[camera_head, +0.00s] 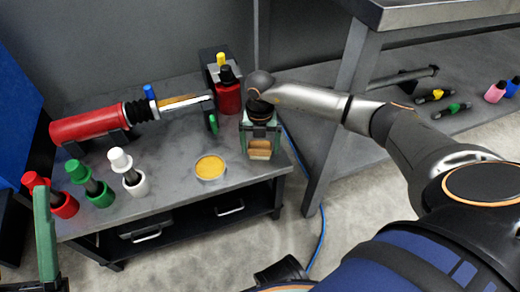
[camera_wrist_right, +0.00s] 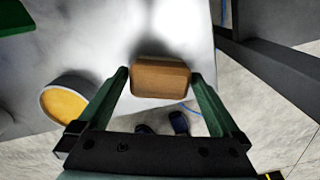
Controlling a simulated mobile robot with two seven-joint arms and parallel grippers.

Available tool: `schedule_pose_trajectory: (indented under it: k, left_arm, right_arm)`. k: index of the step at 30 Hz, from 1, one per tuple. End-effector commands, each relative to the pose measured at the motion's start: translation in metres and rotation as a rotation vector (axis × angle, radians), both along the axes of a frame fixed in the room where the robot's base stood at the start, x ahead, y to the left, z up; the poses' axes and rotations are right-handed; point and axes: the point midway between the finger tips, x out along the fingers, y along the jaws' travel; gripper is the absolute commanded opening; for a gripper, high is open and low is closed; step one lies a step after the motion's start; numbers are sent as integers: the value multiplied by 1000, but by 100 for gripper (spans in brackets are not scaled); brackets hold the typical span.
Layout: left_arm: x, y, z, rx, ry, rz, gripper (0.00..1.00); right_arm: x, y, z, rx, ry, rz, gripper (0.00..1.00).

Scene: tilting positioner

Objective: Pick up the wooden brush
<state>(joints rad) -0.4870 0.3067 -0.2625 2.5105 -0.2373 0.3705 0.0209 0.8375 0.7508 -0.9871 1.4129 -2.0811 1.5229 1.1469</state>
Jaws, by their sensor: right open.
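The wooden brush (camera_head: 260,148) is at the right end of the grey table, near its front edge. It shows as a brown block in the right wrist view (camera_wrist_right: 161,78). My right gripper (camera_head: 260,140) is above the table, pointing down at the brush. In the right wrist view its two green fingers (camera_wrist_right: 160,88) stand open, one on each side of the brush. Whether they touch it is hard to tell. My left gripper (camera_head: 45,238) shows only partly at the left edge, away from the brush, so its opening cannot be judged.
A round tin with yellow contents (camera_head: 210,168) stands left of the brush. A red cylinder device (camera_head: 88,126) lies behind. A higher bench (camera_head: 430,12) stands right.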

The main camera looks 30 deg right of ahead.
Motion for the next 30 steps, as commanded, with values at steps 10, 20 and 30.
schedule_pose_trajectory:
  k: [10,20,30]
  left_arm:
    - [0,0,1,-6,1,0,50]
    - [0,0,1,-6,1,0,50]
    - [0,1,2,-5,0,0,50]
  right_arm:
    - [0,0,1,1,-1,0,67]
    - [0,0,1,0,-1,0,30]
    - [1,0,4,1,-2,0,16]
